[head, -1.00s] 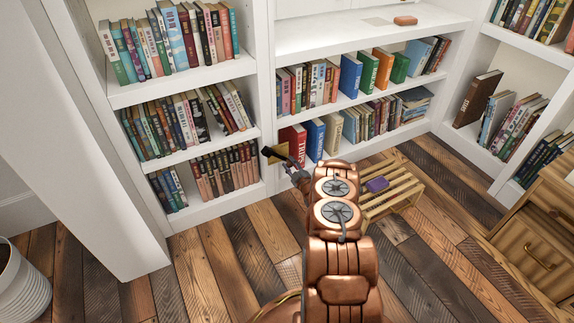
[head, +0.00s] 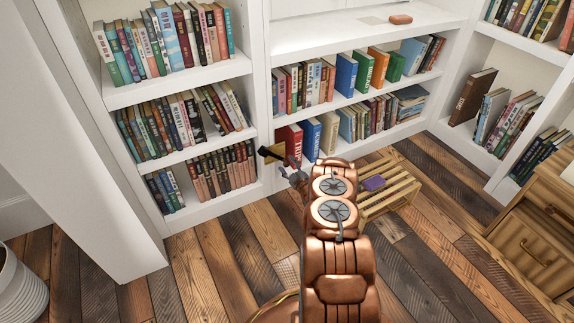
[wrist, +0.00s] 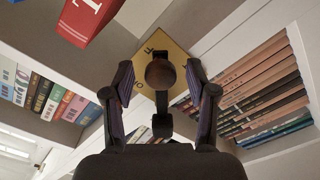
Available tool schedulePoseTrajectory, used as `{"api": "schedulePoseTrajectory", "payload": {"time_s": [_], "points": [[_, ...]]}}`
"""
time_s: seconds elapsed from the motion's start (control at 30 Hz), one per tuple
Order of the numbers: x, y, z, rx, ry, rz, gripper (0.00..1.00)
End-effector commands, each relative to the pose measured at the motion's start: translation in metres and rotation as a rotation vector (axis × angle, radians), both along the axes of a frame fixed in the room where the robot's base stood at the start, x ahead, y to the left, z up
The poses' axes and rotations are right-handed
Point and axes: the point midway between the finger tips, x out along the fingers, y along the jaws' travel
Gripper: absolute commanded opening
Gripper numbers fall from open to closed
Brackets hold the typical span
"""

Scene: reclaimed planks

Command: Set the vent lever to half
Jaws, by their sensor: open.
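The vent lever is a dark arm with a round knob (wrist: 160,74) in front of a yellow plate (wrist: 181,58) in the wrist view. Letters show on the plate, one like an F near its top corner and one like an O at its left. In the head view the plate (head: 277,149) sits at the upright between two bookcase sections, with a black part at its left. My gripper (wrist: 159,68) is open, its two fingers on either side of the knob, with gaps to it. In the head view my gripper (head: 296,178) is small, close below the plate.
White shelves with rows of books (head: 205,172) stand left and right of the plate. A slatted wooden crate (head: 390,196) with a purple item (head: 373,183) stands on the floor to the right. A wooden cabinet (head: 535,240) is at the far right. The plank floor (head: 215,265) in front is clear.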

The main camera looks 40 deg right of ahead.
Motion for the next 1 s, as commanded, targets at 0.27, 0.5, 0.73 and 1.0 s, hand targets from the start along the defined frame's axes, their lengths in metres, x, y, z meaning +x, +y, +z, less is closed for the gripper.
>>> {"api": "schedulePoseTrajectory", "payload": {"time_s": [0.27, 0.5, 0.73, 1.0], "points": [[-0.041, 0.007, 0.0, 0.004, 0.001, -0.003, 0.57], [-0.082, 0.014, -0.001, 0.005, 0.001, -0.004, 0.57], [-0.104, 0.019, -0.001, 0.005, 0.001, -0.001, 0.57], [-0.108, 0.02, 0.0, 0.003, -0.001, 0.0, 0.57]]}}
